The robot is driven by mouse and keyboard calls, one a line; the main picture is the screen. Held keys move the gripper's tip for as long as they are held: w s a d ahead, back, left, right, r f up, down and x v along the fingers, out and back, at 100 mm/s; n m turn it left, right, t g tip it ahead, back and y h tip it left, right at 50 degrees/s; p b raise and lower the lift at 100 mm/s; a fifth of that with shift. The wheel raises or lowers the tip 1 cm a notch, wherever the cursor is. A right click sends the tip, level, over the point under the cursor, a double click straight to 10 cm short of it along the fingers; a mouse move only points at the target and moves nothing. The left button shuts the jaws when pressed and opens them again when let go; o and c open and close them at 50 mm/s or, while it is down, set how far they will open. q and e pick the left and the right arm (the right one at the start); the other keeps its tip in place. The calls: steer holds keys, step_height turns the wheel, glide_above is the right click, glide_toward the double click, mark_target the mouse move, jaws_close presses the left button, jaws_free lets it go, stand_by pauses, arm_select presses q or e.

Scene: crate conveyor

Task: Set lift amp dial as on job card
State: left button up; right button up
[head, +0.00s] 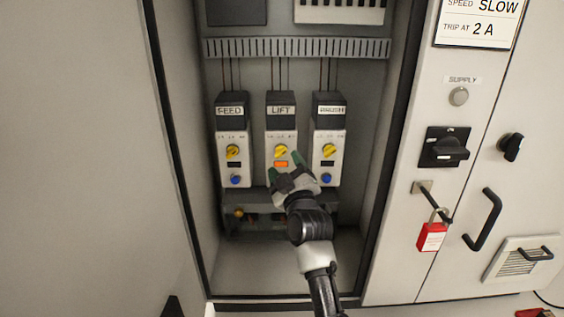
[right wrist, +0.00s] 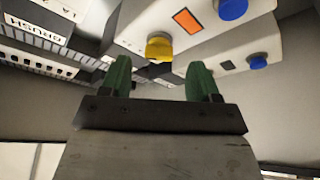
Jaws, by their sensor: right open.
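The lift unit (head: 281,136) is the middle of three white units in the open cabinet. Its yellow dial (head: 281,150) sits above a lit orange window (head: 281,163). The dial's scale marks are too small to read. My right gripper (head: 285,167) is open and empty in front of the lift unit, just below the dial, and hides the unit's lower part. In the right wrist view the yellow dial (right wrist: 160,47) shows just beyond the gap between the green fingers, apparently not gripped. The job card (head: 478,22) reads speed SLOW, trip at 2 A. My left gripper is not in view.
The feed unit (head: 232,148) stands left and another unit (head: 328,148) right, each with a yellow dial and blue button. Cabinet walls bound both sides. Right of the opening are a black rotary switch (head: 444,147), red padlock (head: 431,237) and door handle (head: 483,220).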

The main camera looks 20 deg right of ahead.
mark_target(282, 155)
steer(key=x, duration=0.3)
steer(key=shift+b, duration=0.35)
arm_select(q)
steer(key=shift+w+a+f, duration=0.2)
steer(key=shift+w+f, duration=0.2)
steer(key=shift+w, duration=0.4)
arm_select(e)
steer(key=shift+r, duration=0.1)
steer(key=c, duration=0.9)
